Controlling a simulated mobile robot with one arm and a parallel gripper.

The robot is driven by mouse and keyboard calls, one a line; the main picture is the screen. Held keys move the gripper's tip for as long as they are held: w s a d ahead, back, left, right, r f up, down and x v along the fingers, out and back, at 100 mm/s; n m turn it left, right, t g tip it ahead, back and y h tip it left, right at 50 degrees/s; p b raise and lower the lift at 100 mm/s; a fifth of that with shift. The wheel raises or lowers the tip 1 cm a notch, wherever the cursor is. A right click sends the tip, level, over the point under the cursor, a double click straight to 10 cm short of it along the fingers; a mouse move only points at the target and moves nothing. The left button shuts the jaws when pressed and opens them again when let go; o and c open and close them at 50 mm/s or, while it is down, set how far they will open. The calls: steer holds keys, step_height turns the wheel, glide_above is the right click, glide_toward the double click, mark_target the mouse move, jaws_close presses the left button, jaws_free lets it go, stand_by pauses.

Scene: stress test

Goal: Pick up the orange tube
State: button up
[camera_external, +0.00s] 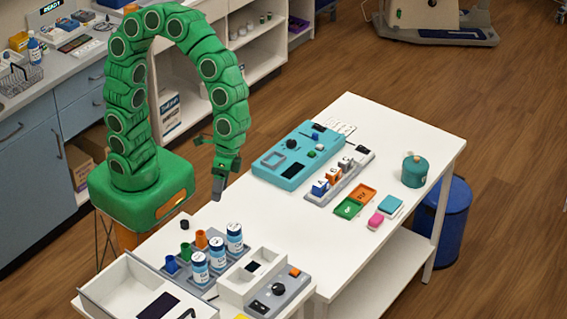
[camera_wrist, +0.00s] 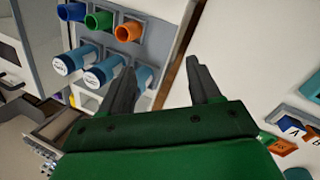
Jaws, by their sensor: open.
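The orange tube (camera_external: 201,239) stands upright at the back end of a row of short coloured tubes in a grey rack (camera_external: 228,262). In the wrist view the orange tube (camera_wrist: 128,31) shows its open mouth at the upper left, beyond my fingers. My gripper (camera_external: 219,187) hangs at the end of my green arm, above and behind the tube. In the wrist view my gripper (camera_wrist: 160,68) has its two dark fingers apart, with nothing between them. The tube is clear of the fingers.
A green tube (camera_external: 186,250) and a blue tube (camera_external: 171,264) share the rack. Labelled blue-and-white bottles (camera_external: 217,250) stand taller on its right side. A white open box (camera_external: 236,285) and a grey control box (camera_external: 278,292) lie nearby. The middle of the white table (camera_external: 275,222) is clear.

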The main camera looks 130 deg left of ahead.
mark_target(198, 239)
steer(key=d+f+n+h, duration=0.1)
steer(key=f+n+h, duration=0.1)
steer(key=n, duration=0.1)
steer(key=d+f+n+h, duration=0.1)
steer(key=f+n+h, duration=0.1)
steer(key=n, duration=0.1)
steer(key=d+f+n+h, duration=0.1)
steer(key=f+n+h, duration=0.1)
steer(key=n+h, duration=0.1)
steer(key=shift+s+d+f+n+g, duration=0.15)
steer(key=shift+s+n+g, duration=0.05)
steer(key=shift+n+g, duration=0.1)
steer(key=n+h, duration=0.1)
steer(key=n+t, duration=0.1)
steer(key=n, duration=0.1)
steer(key=shift+w+d+f+h, duration=0.2)
steer(key=shift+w+h, duration=0.2)
steer(key=shift+x, duration=1.3)
steer(key=shift+f+x, duration=0.15)
steer(key=shift+x, duration=1.15)
steer(key=shift+f+x, duration=0.2)
steer(key=shift+x, duration=1.05)
steer(key=shift+a, duration=0.15)
steer(key=c, duration=1)
steer(key=shift+c, duration=0.2)
step_height(198, 239, up, 10)
